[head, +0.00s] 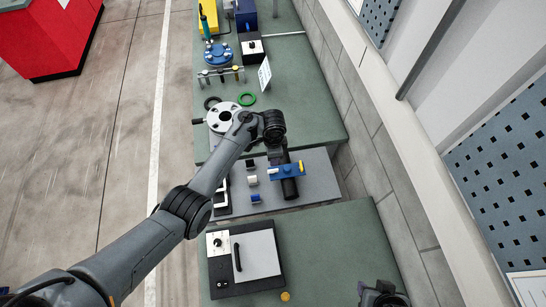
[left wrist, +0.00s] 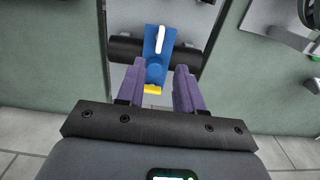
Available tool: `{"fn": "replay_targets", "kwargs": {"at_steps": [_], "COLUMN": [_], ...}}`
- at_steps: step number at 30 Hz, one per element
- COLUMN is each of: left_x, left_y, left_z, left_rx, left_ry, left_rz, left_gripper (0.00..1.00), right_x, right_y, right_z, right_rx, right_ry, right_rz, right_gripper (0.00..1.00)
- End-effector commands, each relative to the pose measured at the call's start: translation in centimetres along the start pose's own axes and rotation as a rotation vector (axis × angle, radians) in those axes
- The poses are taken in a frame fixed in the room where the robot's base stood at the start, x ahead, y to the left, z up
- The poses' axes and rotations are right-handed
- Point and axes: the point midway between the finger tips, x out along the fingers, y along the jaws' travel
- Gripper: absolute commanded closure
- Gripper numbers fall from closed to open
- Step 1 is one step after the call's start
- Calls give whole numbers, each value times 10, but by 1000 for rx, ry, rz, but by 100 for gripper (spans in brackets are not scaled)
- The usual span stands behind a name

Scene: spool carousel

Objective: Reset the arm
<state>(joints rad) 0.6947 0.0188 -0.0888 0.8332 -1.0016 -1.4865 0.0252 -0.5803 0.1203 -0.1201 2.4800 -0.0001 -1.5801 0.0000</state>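My left arm reaches in from the lower left, and its gripper (head: 281,157) is over the grey board. In the left wrist view its two purple fingers (left wrist: 157,76) are apart, with a clear gap between them. A blue piece (left wrist: 154,62) with a white bar and a yellow end shows just beyond the fingertips, in front of a black cylinder (left wrist: 125,48). In the head view the blue piece (head: 287,171) lies across the black cylinder (head: 290,188). I cannot tell whether the fingers touch it. A dark part at the bottom right looks like my right gripper (head: 383,294); its fingers are not clear.
The grey board (head: 315,181) holds small blocks and lies between two green tables (head: 318,122) (head: 345,245). A panelled box (head: 254,256) sits nearer. A wall runs along the right.

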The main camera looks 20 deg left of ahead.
Motion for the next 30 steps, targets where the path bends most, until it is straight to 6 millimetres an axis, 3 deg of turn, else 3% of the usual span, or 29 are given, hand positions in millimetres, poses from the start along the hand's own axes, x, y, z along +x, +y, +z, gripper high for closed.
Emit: {"fn": "replay_targets", "kwargs": {"at_steps": [13,20,25,30], "left_x": [1,18,36,35], "left_y": [0,12,41,86], "left_z": [1,16,45,84], "left_rx": [-3,-80,-218,-386], "left_ry": [0,8,29,73], "left_rz": [-1,-33,-86,-139], "left_gripper": [64,64,64,64], "right_x": [0,0,0,0], "right_y": [0,0,0,0], "right_z": [0,0,0,0], "right_rx": [0,0,0,0], "right_ry": [0,0,1,1], "right_rz": [0,0,0,0], "right_gripper": [57,57,57,57]}}
